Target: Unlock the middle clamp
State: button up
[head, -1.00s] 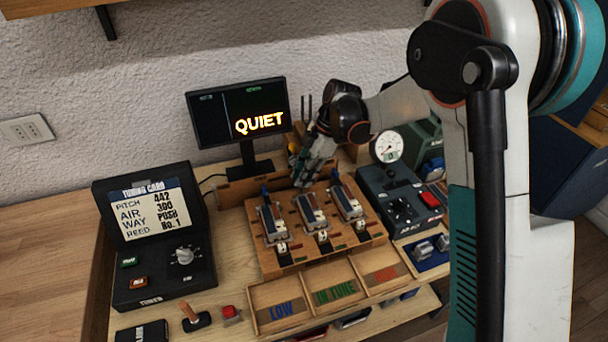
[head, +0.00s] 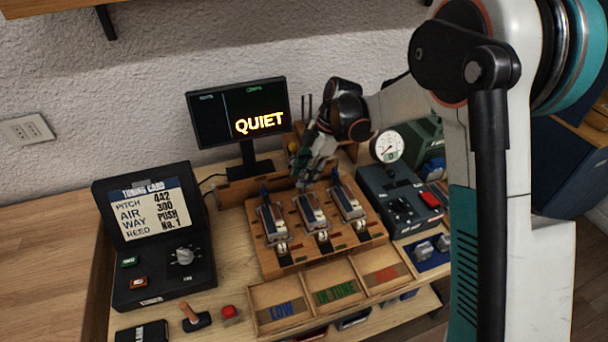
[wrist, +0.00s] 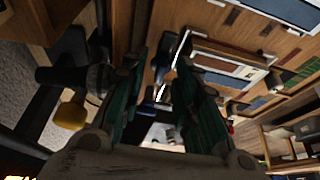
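Three metal clamps stand in a row on a wooden board (head: 283,257) in the head view. The middle clamp (head: 313,213) lies between the left clamp (head: 272,221) and the right clamp (head: 349,202). Blue handles rise behind the left and right clamps; the middle clamp's handle is hidden by my gripper in the head view. My gripper (head: 304,181) points down just behind the middle clamp. In the wrist view its two teal fingers (wrist: 163,75) are apart, with a blue handle part (wrist: 162,92) showing between them. I cannot tell whether they touch it.
The monitor (head: 238,112) reading QUIET stands behind left. A gauge (head: 388,147) and a dark control box (head: 398,203) are close on the right. Trays marked LOW and IN TUNE (head: 308,283) lie in front. A tuning card box (head: 150,245) stands left.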

jog(key=v, duration=1.1)
jog(key=shift+r, duration=0.25)
jog(key=shift+d, duration=0.1)
jog(key=s+d+r+m+t+h, duration=0.1)
jog(key=s+d+r+m+t, duration=0.1)
jog(key=s+d+r+m, duration=0.35)
jog(key=s+d+r+m+t+h, duration=0.1)
jog(key=s+d+r+m+t, duration=0.2)
jog(key=s+m, duration=0.4)
jog(key=s+d+f+m+t+h, duration=0.1)
jog(key=s+d+m+t, duration=0.1)
jog(key=s+d+m, duration=0.2)
jog(key=s+d+f+m+t+h, duration=0.1)
jog(key=s+d+m, duration=0.3)
jog(key=s, duration=0.7)
jog(key=shift+s+f+m+t, duration=0.4)
jog(key=shift+f+m, duration=0.1)
jog(key=shift+m, duration=0.35)
